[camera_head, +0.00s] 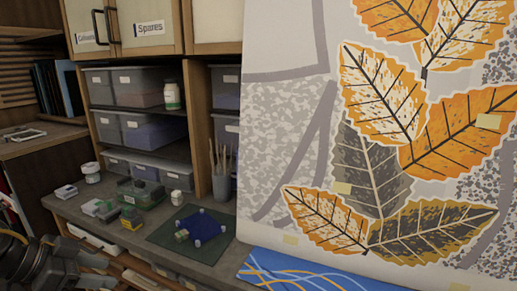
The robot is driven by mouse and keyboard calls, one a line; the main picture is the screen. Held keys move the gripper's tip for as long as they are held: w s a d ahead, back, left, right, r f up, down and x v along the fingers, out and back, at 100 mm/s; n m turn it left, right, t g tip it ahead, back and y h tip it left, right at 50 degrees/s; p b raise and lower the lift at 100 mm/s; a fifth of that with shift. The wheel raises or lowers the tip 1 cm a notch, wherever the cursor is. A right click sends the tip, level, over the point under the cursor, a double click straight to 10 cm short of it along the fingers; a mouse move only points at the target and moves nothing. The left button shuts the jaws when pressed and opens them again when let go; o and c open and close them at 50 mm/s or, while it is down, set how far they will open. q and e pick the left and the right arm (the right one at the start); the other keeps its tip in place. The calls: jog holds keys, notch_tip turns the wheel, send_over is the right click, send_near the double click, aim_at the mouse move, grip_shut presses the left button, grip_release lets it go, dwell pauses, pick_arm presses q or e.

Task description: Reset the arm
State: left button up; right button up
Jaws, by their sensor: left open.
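My left arm comes in at the bottom left corner, and my left gripper (92,268) is low in front of the counter's front edge, partly cut off by the frame. It is open, and nothing shows between its fingers. My right gripper is not in view. A large panel (290,130) with orange, white and grey leaves fills the right side, well apart from my left gripper.
A grey counter (130,238) carries a green mat (160,236) with a blue item (203,227), a cup of brushes (221,185) and several small jars and boxes. Shelves with plastic bins (138,87) stand behind. A blue patterned sheet (300,272) lies below the panel.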

pick_arm(q)
jog(key=w+d+f+t+h, duration=0.1)
jog(key=w+d+f+t, duration=0.2)
jog(key=d, duration=0.4)
jog(key=w+d+f+t+h, duration=0.1)
jog(key=w+d+f+t, duration=0.15)
jog(key=d+f, duration=0.35)
jog(key=s+a+f+n+g+y, duration=0.2)
jog(key=s+f+n+g+y, duration=0.15)
jog(key=s+f, duration=0.85)
jog(key=s+a+f+n+g+y, duration=0.3)
jog(key=s+f+g+y, duration=0.15)
jog(key=s+f, duration=0.7)
notch_tip(320, 180, down, 26)
jog(key=s+g, duration=0.1)
jog(key=g, duration=0.1)
jog(key=s+a+f, duration=0.2)
jog(key=s+f, duration=1.4)
jog(key=shift+s+a+m+g, duration=0.2)
jog(key=shift+s+m+g, duration=0.15)
jog(key=shift+g, duration=0.1)
